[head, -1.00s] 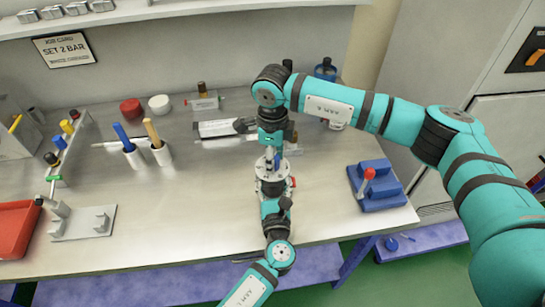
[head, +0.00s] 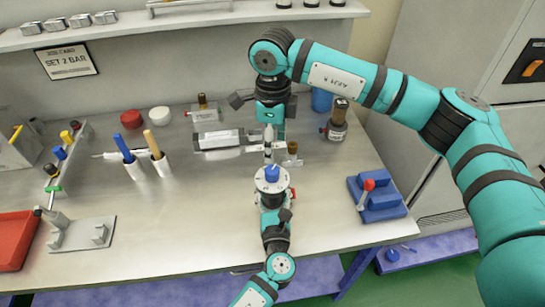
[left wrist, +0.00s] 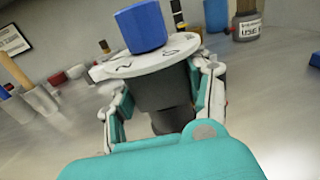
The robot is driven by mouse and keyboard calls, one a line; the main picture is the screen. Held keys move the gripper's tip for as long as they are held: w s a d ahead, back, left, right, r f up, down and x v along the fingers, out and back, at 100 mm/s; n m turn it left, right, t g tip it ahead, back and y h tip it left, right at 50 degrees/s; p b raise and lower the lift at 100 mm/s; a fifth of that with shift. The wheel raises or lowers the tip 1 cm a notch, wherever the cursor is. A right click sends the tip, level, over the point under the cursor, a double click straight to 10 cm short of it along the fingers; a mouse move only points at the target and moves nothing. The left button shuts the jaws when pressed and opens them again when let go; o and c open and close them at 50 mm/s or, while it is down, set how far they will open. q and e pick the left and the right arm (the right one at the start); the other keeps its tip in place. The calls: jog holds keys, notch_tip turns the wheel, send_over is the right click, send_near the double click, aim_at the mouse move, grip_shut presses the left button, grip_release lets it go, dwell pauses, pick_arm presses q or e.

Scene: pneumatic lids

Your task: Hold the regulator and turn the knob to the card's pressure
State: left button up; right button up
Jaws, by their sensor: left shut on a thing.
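The regulator (head: 272,187) is upright, with a pale round dial on top and a blue knob (head: 272,173) at its centre. My left gripper (head: 273,200) is shut around its dark body, just above the bench's front part. In the left wrist view the blue knob (left wrist: 141,27) and the dial (left wrist: 150,58) are clear, but I cannot read the set pressure. The two fingers press on either side of the body. The card (head: 67,61) on the wall reads "SET 2 BAR". My right gripper (head: 268,130) is beyond and above the knob, apart from it; its fingertips are unclear.
A blue block with a red lever (head: 377,192) stands at the right. A dark-topped bottle (head: 337,120) stands behind. Holders with blue and wooden handles (head: 147,165), a grey bracket (head: 82,234) and a red tray (head: 15,240) are at the left.

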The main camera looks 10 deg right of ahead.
pick_arm(q)
jog(key=shift+f, duration=0.2)
pick_arm(e)
notch_tip(320, 180, up, 2)
jog(key=shift+r, duration=0.2)
pick_arm(q)
jog(key=o, duration=1.2)
jog(key=shift+r, duration=0.15)
jog(key=shift+c, duration=0.2)
